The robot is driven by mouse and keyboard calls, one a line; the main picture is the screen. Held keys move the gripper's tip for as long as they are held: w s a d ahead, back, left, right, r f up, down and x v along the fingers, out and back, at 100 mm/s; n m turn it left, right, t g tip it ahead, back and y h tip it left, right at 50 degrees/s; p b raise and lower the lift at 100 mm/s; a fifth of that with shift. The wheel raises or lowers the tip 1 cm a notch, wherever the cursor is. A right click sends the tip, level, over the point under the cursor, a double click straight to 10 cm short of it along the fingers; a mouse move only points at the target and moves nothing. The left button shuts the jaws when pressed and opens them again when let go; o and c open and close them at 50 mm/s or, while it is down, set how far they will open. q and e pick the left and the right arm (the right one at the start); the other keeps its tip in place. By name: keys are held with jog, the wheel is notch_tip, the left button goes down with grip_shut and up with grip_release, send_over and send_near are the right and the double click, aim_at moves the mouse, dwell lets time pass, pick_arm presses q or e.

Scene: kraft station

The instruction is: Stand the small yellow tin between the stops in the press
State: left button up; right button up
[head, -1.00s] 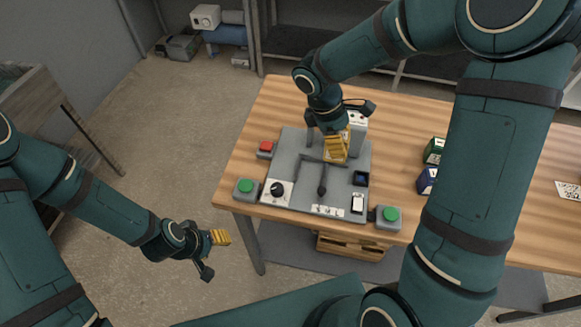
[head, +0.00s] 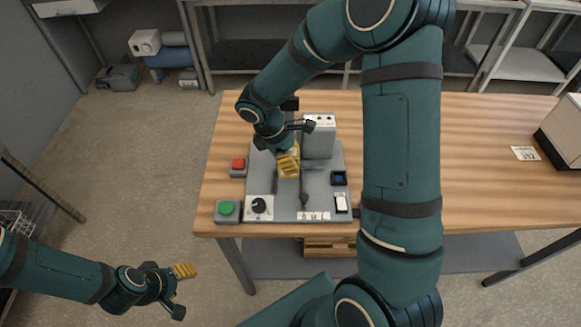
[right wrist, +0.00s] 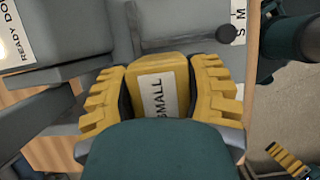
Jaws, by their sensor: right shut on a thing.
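The small yellow tin (right wrist: 165,72), with a white label reading SMALL, is between the yellow fingers of my right gripper (right wrist: 162,95) in the right wrist view. This gripper (head: 288,165) is shut on it, over the grey base plate of the press (head: 322,206) in the head view. The fingers and hand mostly hide the tin there. I cannot tell if it touches the plate, or where it is relative to the stops. Grey bars lie beside it. My left gripper (head: 184,271) hangs off the table at lower left, away from the press; its opening is unclear.
A grey upright housing (head: 319,138) stands at the back of the press. A red button (head: 238,164), a green button (head: 228,209) and a black knob (head: 259,205) are at its left and front. The wooden table (head: 480,190) is largely clear to the right.

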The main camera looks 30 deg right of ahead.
notch_tip(320, 180, down, 3)
jog(key=shift+f, duration=0.4)
jog(key=shift+f+b, duration=0.1)
jog(key=shift+b, duration=0.2)
jog(key=o, duration=1.3)
